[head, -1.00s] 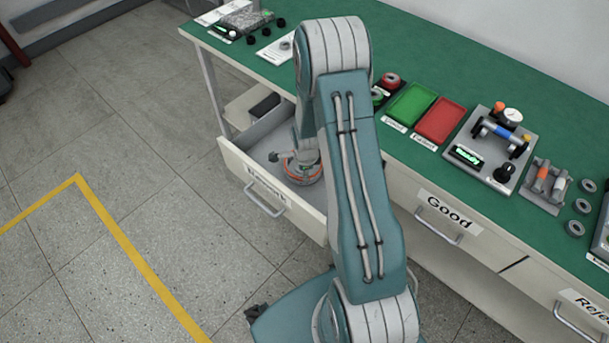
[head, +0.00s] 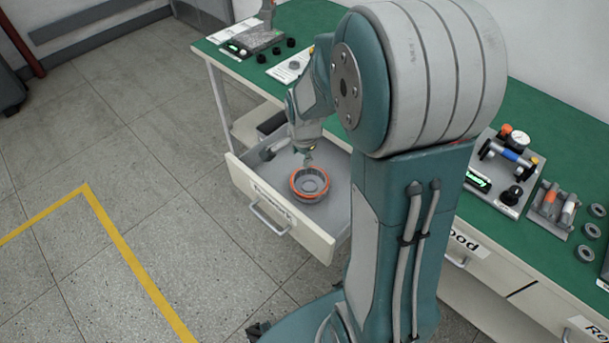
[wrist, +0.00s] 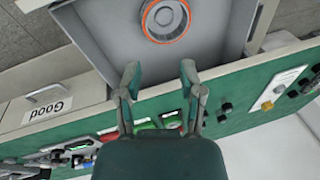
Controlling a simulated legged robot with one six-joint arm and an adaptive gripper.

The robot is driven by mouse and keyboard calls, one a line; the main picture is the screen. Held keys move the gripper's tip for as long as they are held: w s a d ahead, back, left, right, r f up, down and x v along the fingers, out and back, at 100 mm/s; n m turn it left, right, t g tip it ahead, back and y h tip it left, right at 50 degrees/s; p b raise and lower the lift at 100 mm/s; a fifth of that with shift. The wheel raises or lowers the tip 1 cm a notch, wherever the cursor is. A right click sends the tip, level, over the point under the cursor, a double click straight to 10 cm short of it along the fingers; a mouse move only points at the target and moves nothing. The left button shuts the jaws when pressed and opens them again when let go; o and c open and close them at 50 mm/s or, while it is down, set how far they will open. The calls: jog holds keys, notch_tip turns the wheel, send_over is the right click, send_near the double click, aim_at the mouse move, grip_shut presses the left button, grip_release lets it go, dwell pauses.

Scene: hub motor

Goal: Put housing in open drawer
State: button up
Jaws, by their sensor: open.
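The housing (head: 309,184), a round grey part with an orange rim, lies on the floor of the open drawer (head: 290,225). The drawer's front carries a label that I cannot read clearly. The wrist view shows the housing (wrist: 166,18) at the top edge, partly cut off, inside the drawer (wrist: 95,30). My gripper (head: 308,158) is above and just behind the housing in the head view. In the wrist view my gripper (wrist: 160,75) has its two fingers apart with nothing between them, clear of the housing.
The green bench top (head: 300,22) stands behind the drawer, with a dark tray and small black parts at its far left end. A gauge fixture (head: 505,165) stands at the right. My arm hides the bench's middle. Floor in front is clear.

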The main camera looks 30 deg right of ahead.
jog(key=s+a+r+n+t, duration=0.1)
jog(key=s+a+r+n, duration=0.3)
jog(key=s+r+n, duration=0.4)
jog(key=s+a+r+n+t, duration=0.2)
jog(key=s+a+r+n, duration=0.2)
jog(key=s+r+n, duration=0.4)
jog(key=s+r, duration=0.1)
jog(key=s, duration=0.1)
jog(key=shift+s+a+r+y, duration=0.3)
jog(key=shift+s+r, duration=0.05)
jog(key=shift+r, duration=0.05)
